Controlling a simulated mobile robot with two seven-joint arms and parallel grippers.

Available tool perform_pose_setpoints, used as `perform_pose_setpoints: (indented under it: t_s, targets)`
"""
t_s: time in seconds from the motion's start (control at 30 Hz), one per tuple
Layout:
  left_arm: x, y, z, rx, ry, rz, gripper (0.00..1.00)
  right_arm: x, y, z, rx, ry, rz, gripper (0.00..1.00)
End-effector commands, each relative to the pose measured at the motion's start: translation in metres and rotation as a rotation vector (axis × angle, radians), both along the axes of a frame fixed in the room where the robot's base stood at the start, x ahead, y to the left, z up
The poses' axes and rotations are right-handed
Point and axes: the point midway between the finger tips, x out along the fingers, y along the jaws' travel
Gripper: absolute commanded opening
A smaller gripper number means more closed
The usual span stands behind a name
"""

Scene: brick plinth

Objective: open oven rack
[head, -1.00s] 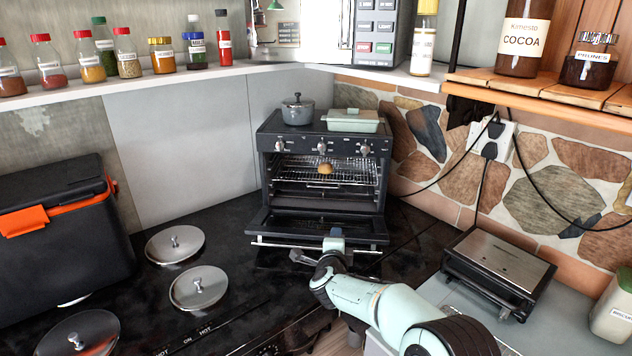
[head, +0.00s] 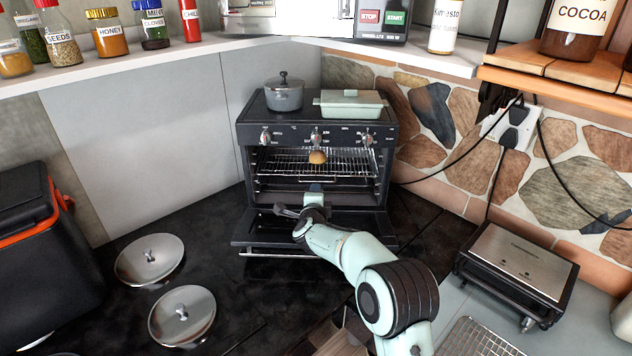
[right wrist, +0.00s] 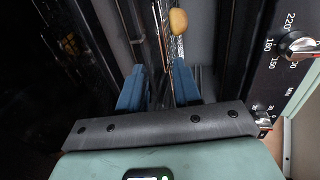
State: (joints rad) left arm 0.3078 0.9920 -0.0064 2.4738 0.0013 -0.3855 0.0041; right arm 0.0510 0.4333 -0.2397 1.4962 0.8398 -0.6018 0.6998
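A small dark toaster oven (head: 252,135) stands in the corner with its door (head: 262,228) folded down open. Inside, a wire rack (head: 285,163) sits in the cavity with a round brown food item (head: 317,157) on it. My right gripper (head: 311,193) is over the lowered door, at the oven's mouth and below the rack's front in the picture. In the right wrist view, its two blue fingers (right wrist: 158,78) are apart with nothing held between them. The rack (right wrist: 177,45) and the brown item (right wrist: 178,20) lie beyond the fingertips. My left gripper is not in view.
A grey pot (head: 284,97) and a pale green lidded dish (head: 352,106) stand on the oven. Metal lids (head: 165,262) lie on the dark counter at left, near a black and orange cooler (head: 40,285). A grill press (head: 515,272) stands at right. A shelf overhangs above.

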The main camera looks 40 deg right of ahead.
Motion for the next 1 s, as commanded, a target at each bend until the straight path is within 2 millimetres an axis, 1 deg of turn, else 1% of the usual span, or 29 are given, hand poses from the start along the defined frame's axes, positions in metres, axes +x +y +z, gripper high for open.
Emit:
perform_pose_setpoints:
  t_s: [0.03,0.2,0.4,0.57,0.83,0.87,0.9,0.93,1.0]
  targets:
    - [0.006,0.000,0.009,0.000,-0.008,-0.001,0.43,0.010,-0.008,0.001,-0.002,0.000,-0.003,0.33]
    - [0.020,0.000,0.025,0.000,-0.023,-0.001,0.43,0.036,-0.030,-0.005,-0.002,-0.001,-0.001,0.33]
    - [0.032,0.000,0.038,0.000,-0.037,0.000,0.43,0.055,-0.046,-0.011,0.000,-0.001,0.000,0.33]
    - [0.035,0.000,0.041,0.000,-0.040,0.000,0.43,0.060,-0.051,-0.015,-0.001,-0.001,0.000,0.33]
    - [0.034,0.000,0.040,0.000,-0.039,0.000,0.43,0.060,-0.052,-0.016,-0.001,0.001,0.000,0.33]
    - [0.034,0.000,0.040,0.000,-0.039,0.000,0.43,0.060,-0.052,-0.016,-0.001,0.001,0.000,0.23]
    - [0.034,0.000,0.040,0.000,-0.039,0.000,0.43,0.060,-0.052,-0.016,-0.001,0.001,0.000,0.10]
    - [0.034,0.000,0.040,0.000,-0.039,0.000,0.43,0.060,-0.052,-0.016,-0.001,0.001,0.000,0.00]
    - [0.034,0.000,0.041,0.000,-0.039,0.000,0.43,0.060,-0.052,-0.016,0.000,0.000,0.000,0.00]
